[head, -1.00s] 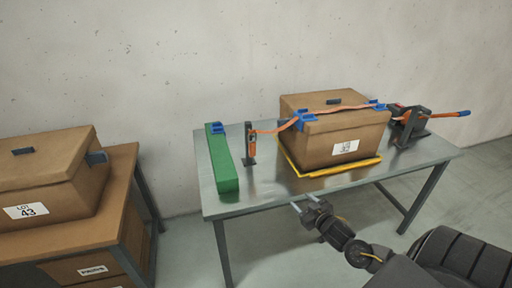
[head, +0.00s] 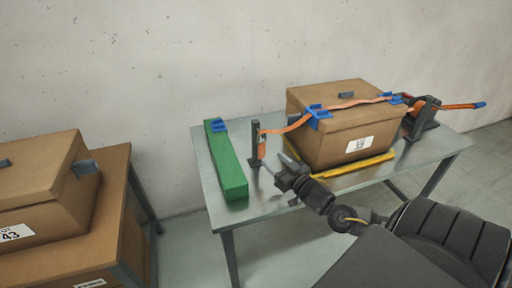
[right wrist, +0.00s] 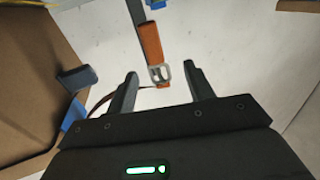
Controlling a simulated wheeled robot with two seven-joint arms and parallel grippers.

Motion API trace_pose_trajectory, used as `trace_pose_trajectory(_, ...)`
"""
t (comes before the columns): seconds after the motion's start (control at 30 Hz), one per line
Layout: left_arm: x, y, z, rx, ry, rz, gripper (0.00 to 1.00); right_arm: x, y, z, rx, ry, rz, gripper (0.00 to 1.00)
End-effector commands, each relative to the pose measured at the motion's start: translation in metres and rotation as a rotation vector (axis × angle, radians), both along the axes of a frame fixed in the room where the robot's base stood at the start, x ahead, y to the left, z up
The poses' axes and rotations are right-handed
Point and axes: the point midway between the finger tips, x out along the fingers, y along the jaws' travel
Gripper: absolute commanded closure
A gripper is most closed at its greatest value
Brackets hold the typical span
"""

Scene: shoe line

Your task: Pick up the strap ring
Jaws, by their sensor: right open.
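The strap ring (right wrist: 159,73) is a small metal ring at the end of a short orange strap piece (right wrist: 151,42) on a dark post. In the head view the post (head: 256,143) stands on the metal table, left of the lidded box, with the orange strap running from it over the box. My right gripper (head: 282,166) is open and empty, just right of the post. In the right wrist view its fingers (right wrist: 159,82) are spread on either side of the ring, which shows between the tips. I cannot tell how far the ring is from them in depth. My left gripper is not in view.
The box (head: 335,146) stands on a yellow frame (head: 352,172), with blue corner pieces (head: 318,111) under the strap. A green block (head: 226,165) lies left of the post. A tensioner (head: 422,117) stands right.

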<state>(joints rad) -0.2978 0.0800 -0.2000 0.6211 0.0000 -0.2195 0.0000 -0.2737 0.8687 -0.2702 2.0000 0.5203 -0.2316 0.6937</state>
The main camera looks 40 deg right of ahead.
Motion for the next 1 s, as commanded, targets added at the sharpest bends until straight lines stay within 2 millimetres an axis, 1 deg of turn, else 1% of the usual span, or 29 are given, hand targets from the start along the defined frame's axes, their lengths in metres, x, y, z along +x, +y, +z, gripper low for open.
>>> trace_pose_trajectory(0.03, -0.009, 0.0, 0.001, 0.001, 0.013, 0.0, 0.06, 0.004, -0.005, 0.001, -0.002, 0.0, -0.009, 0.47)
trace_pose_trajectory(0.1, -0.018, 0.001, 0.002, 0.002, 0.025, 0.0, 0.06, 0.012, -0.009, 0.002, -0.003, -0.002, -0.015, 0.47)
trace_pose_trajectory(0.2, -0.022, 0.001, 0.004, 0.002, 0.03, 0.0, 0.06, 0.026, -0.01, 0.0, -0.003, 0.0, -0.017, 0.47)
trace_pose_trajectory(0.27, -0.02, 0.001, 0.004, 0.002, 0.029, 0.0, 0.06, 0.033, -0.01, 0.0, -0.002, 0.0, -0.016, 0.47)
trace_pose_trajectory(0.33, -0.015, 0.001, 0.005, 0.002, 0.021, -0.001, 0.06, 0.039, -0.01, 0.0, -0.003, 0.001, -0.016, 0.47)
trace_pose_trajectory(0.5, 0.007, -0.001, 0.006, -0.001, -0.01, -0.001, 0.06, 0.043, -0.009, -0.001, -0.003, 0.002, -0.012, 0.47)
trace_pose_trajectory(0.57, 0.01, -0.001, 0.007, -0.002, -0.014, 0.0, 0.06, 0.045, -0.009, -0.001, -0.003, 0.002, -0.012, 0.47)
trace_pose_trajectory(0.67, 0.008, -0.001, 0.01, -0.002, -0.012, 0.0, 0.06, 0.055, -0.009, 0.0, -0.003, 0.0, -0.014, 0.47)
trace_pose_trajectory(0.8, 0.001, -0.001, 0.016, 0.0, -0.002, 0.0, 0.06, 0.076, -0.007, -0.001, -0.003, 0.0, -0.013, 0.47)
trace_pose_trajectory(0.9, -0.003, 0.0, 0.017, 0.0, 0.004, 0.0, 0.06, 0.088, -0.008, -0.003, -0.003, 0.0, -0.013, 0.47)
trace_pose_trajectory(1.0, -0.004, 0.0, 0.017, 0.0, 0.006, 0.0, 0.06, 0.094, -0.009, -0.004, -0.003, 0.002, -0.012, 0.47)
